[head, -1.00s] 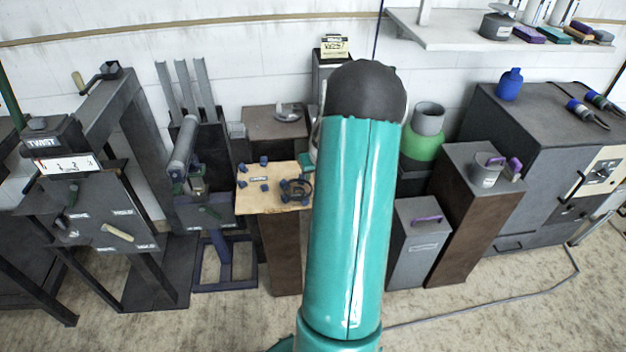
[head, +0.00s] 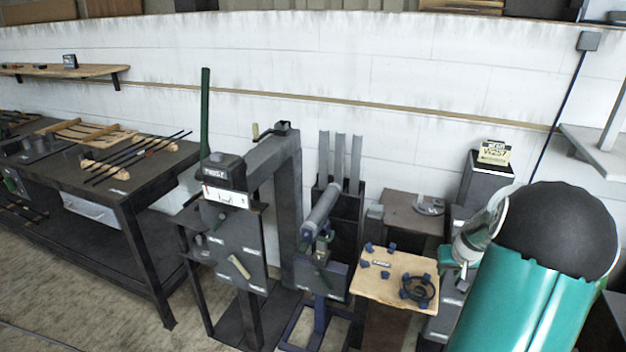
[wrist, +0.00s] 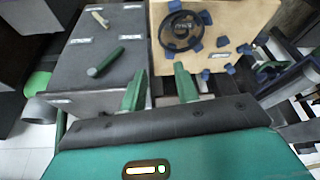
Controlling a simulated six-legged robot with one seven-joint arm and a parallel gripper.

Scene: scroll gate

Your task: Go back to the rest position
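My gripper (wrist: 160,85) shows in the wrist view as two green fingers with a clear gap between them and nothing held. In the head view my teal arm with its black dome cap covers the lower right, and part of my gripper (head: 455,264) shows at its left edge, by the wooden board. The wooden board (head: 380,290) carries a dark ring (head: 417,290) and several blue blocks. In the wrist view the board (wrist: 225,50) and ring (wrist: 180,32) lie beyond the fingertips, apart from them.
A dark machine frame with a crank (head: 275,160) stands left of the board, with a grey roller (head: 322,208) between. A long workbench (head: 130,200) with dark rods is at the far left. A grey panel with a green handle (wrist: 105,62) is close to the fingers.

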